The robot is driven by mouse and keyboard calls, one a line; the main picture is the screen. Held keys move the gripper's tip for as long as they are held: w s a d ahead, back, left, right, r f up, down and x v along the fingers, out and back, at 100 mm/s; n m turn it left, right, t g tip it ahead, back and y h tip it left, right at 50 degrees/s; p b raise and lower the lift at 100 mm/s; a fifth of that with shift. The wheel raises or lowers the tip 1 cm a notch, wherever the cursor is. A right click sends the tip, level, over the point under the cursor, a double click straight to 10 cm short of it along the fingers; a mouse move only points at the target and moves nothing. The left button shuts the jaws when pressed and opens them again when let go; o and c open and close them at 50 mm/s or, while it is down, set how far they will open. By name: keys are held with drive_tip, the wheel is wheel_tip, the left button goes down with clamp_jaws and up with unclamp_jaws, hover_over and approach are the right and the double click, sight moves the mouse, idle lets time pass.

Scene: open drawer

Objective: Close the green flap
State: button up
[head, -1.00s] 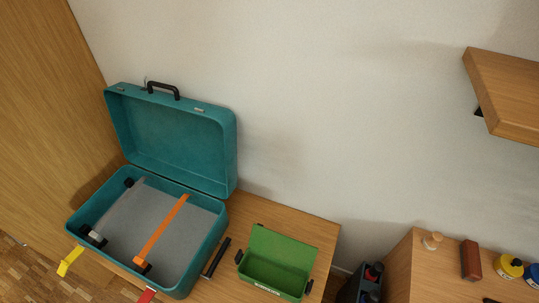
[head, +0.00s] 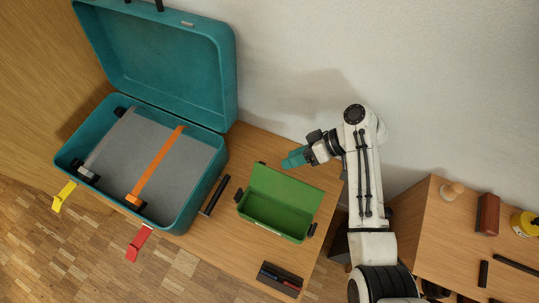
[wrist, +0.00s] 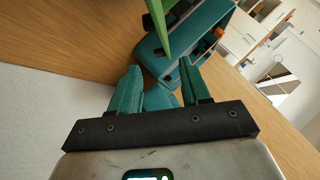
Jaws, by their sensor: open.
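The green flap (head: 288,187) is the lid of a small green box (head: 268,231) on the wooden table. It stands open, raised along the box's back edge, so the empty inside of the box shows. In the wrist view the flap appears edge-on as a thin green strip (wrist: 157,26) just beyond the fingertips. My gripper (head: 287,161) has teal fingers and is behind and above the flap, near the wall.
A large open teal suitcase (head: 165,195) with an orange strap (head: 160,163) stands on the left of the table. A black bar (head: 215,195) lies between suitcase and box. A dark tray (head: 280,279) lies in front of the box. The wall (head: 290,60) is close behind.

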sight(263, 164)
drive_tip(key=shift+n+y, duration=0.3)
drive_tip(key=shift+w+a+r+b+x, duration=0.15)
drive_tip(key=shift+w+x, duration=0.1)
drive_tip(key=shift+x, duration=1.15)
drive_tip(key=shift+w+a+b+x, duration=0.1)
drive_tip(key=shift+w+x, duration=0.2)
drive_tip(key=shift+x, duration=1.05)
drive_tip(key=shift+w+a+r+b+x, duration=0.15)
drive_tip(key=shift+w+x, duration=0.1)
drive_tip(key=shift+x, duration=1.15)
drive_tip(key=shift+d, duration=0.1)
drive_tip(key=shift+c, duration=0.2)
drive_tip(key=shift+s, duration=0.1)
clamp_jaws()
drive_tip(key=shift+f, duration=0.1)
